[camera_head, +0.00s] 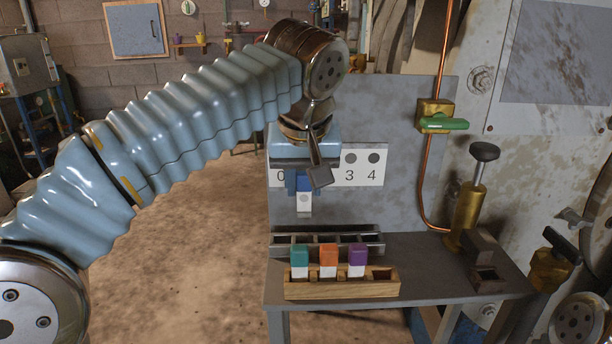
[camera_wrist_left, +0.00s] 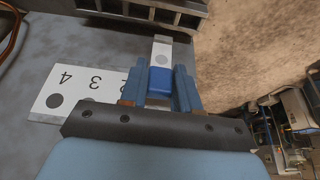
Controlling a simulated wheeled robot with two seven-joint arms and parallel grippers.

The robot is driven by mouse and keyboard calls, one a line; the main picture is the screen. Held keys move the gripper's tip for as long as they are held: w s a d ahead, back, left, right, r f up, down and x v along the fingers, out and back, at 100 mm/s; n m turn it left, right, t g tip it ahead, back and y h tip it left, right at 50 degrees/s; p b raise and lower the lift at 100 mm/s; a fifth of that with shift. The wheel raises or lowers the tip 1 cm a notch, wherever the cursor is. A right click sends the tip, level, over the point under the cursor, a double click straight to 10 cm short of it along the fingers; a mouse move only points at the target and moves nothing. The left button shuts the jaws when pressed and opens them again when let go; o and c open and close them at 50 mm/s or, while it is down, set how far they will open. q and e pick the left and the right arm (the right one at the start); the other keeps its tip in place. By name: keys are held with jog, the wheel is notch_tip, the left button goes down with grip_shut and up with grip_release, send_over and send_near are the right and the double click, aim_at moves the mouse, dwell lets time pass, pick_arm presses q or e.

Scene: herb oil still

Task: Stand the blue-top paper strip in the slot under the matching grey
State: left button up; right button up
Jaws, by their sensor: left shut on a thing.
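The blue-top paper strip (camera_head: 304,202) hangs upright in my left gripper (camera_head: 304,182), its white part with a grey dot facing out below the fingers. In the left wrist view my left gripper (camera_wrist_left: 160,88) is shut on the strip's blue top, and the white end with its grey dot (camera_wrist_left: 162,52) sticks out beyond the fingertips. The number card (camera_head: 362,178) shows 0, 3 and 4, with dark grey dots above 3 and 4; my gripper hides its middle. The metal slot rack (camera_head: 326,251) is below the strip, apart from it; it also shows in the left wrist view (camera_wrist_left: 138,14). My right gripper is not visible.
A wooden holder (camera_head: 342,290) with teal (camera_head: 300,256), orange (camera_head: 328,256) and purple (camera_head: 357,255) topped strips stands in front of the rack. A brass plunger (camera_head: 468,210) and a copper pipe (camera_head: 428,170) with a green-handled valve (camera_head: 444,124) are at the right.

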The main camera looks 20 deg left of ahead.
aim_at(305, 217)
pick_arm(q)
jog(key=shift+f, duration=0.65)
jog(key=shift+f+b, duration=0.3)
jog(key=shift+f, duration=0.2)
notch_tip(305, 217, down, 2)
jog(key=shift+b, duration=1)
jog(key=shift+r, duration=0.15)
jog(key=shift+p, duration=0.35)
jog(key=shift+d, duration=0.1)
jog(key=shift+f+b, duration=1.2)
jog(key=shift+f, duration=0.2)
jog(key=o, duration=1.1)
